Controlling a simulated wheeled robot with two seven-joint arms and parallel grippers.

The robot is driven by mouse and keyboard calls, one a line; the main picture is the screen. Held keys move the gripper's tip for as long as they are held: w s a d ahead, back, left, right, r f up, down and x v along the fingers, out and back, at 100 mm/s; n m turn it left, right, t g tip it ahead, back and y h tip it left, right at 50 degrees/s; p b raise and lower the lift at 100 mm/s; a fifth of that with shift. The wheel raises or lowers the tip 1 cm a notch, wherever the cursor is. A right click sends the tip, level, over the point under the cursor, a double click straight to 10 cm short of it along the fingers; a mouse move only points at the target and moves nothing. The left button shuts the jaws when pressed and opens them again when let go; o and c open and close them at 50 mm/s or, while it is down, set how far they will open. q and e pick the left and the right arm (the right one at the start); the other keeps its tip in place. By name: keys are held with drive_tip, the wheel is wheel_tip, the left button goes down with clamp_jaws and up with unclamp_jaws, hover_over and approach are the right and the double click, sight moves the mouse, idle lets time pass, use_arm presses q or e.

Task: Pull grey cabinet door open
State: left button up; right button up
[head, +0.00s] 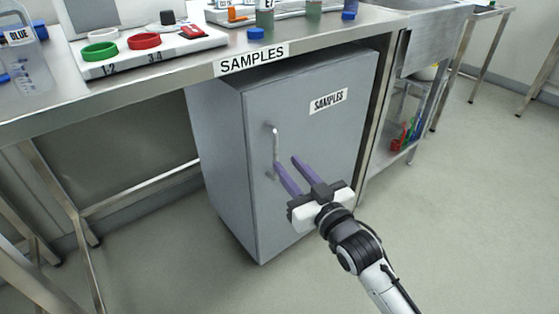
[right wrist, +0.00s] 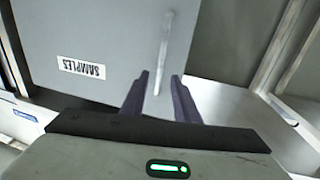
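The grey cabinet (head: 300,185) stands under the steel bench, its door (head: 335,140) closed as far as I can see and marked with a SAMPLES label (head: 328,101). A vertical bar handle (head: 275,145) sits near the door's left edge. My right gripper (head: 287,162) is open, with its purple fingers pointing at the lower part of the handle. In the right wrist view the handle (right wrist: 163,55) appears between the two open fingers (right wrist: 160,85), or just beyond them; I cannot tell whether they touch it. My left gripper is not in view.
The steel bench (head: 150,85) above holds a tray with green (head: 100,51) and red (head: 145,41) rings, a bottle (head: 25,60) and vials. Bench legs and a crossbar (head: 140,190) stand at left. A shelf unit (head: 405,130) stands at right. The floor in front (head: 470,220) is clear.

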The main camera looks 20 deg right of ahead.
sight(277, 152)
drive_tip(key=w, duration=0.2)
drive_tip(key=w+b, duration=0.1)
drive_tip(key=w+a, duration=0.1)
drive_tip(key=w, duration=0.1)
drive_tip(key=shift+w, duration=0.3)
clamp_jaws()
